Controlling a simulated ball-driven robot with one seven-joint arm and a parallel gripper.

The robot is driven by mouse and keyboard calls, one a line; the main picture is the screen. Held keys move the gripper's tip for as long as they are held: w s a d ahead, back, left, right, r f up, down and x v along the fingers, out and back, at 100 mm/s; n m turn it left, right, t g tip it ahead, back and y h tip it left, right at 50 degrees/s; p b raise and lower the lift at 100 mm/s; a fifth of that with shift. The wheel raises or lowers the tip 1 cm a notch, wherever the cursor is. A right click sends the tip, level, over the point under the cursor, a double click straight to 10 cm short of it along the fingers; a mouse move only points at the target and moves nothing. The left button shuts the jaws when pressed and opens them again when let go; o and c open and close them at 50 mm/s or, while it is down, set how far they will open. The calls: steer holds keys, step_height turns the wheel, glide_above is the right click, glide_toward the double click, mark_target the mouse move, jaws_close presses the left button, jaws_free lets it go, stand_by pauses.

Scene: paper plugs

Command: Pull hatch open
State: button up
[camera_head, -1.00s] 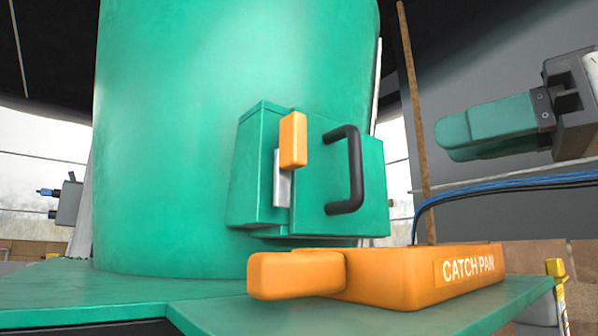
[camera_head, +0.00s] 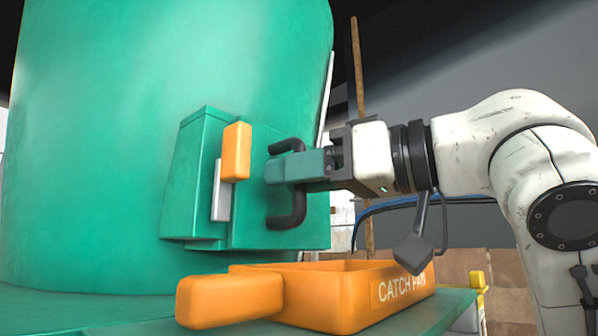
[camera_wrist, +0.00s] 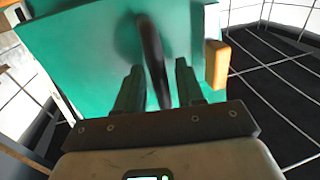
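The green hatch (camera_head: 262,222) is a boxy door on the front of a large green drum, and it looks closed. A black U-shaped handle (camera_head: 291,212) stands upright on it; the handle (camera_wrist: 153,55) also shows in the wrist view. My gripper (camera_head: 278,169) reaches in from the right at the handle, its near finger covering the handle's middle. In the wrist view, my gripper (camera_wrist: 158,68) has its green fingers apart, one on each side of the handle, with gaps showing. An orange latch block (camera_head: 236,151) sits left of the handle above a pale metal strip (camera_head: 221,192).
The orange catch pan (camera_head: 340,308) stands on the green ledge just below the hatch, its grip pointing left. Blue cables (camera_head: 400,203) run behind my arm. The green drum (camera_head: 110,110) fills the left. The orange block (camera_wrist: 216,65) is near my right finger in the wrist view.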

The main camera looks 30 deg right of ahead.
jaws_close()
stand_by(0.4)
